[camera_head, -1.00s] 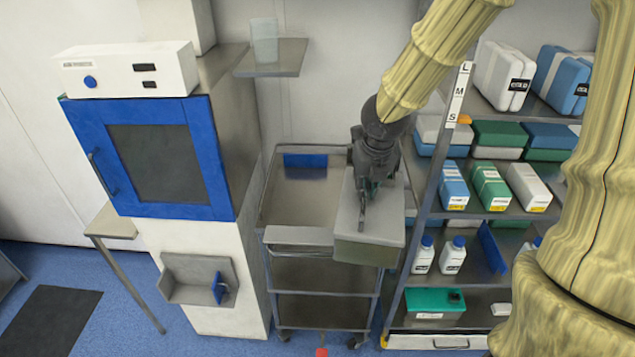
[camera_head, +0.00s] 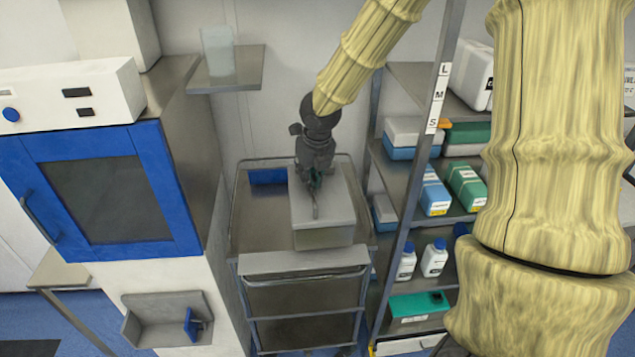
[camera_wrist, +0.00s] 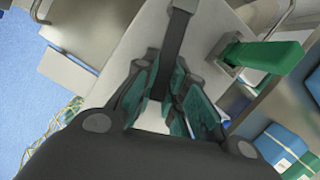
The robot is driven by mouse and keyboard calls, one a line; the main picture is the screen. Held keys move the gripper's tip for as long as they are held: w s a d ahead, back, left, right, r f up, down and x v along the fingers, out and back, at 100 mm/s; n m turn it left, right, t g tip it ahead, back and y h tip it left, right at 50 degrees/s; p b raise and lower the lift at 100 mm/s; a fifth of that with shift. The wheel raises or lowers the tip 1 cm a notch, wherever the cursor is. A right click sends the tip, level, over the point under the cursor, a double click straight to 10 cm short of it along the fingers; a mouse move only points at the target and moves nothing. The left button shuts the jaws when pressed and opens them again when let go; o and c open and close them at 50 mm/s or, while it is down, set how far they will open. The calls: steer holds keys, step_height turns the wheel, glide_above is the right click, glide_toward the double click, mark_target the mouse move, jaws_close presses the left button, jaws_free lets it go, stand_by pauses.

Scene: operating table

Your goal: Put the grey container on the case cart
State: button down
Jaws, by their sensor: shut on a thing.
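The grey container (camera_head: 328,208) is a box with a pale grey lid, in the head view over the right part of the case cart's top. My gripper (camera_head: 315,188) is above it, shut on the dark handle strip of its lid. The case cart (camera_head: 258,222) is a metal trolley with a top surface, a rim rail and lower shelves. The container looks level; I cannot tell if its base touches the cart top. In the wrist view the green-padded fingers (camera_wrist: 172,85) close around the dark strip across the grey lid (camera_wrist: 120,60).
A blue item (camera_head: 267,176) lies at the back left of the cart top. A shelf rack (camera_head: 412,165) with boxes and bottles stands close on the right. A blue-doored cabinet (camera_head: 110,185) stands on the left, with a small wall shelf (camera_head: 235,75) holding a clear cup.

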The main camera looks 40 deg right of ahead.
steer(key=w, duration=0.2)
steer(key=w+d+p, duration=0.1)
steer(key=w, duration=0.1)
steer(key=w+d+p, duration=0.1)
steer(key=w, duration=0.1)
steer(key=shift+w+f, duration=0.1)
steer(key=shift+w, duration=0.6)
steer(key=shift+w+d+f, duration=0.1)
steer(key=shift+w, duration=0.1)
steer(key=shift+f+p, duration=0.65)
steer(key=shift+f, duration=1.15)
steer(key=c, duration=1.6)
jaws_free()
steer(key=shift+s, duration=0.1)
steer(key=shift+c, duration=0.2)
steer(key=shift+o, duration=0.8)
steer(key=shift+b+v, duration=0.9)
steer(key=shift+v, duration=5.2)
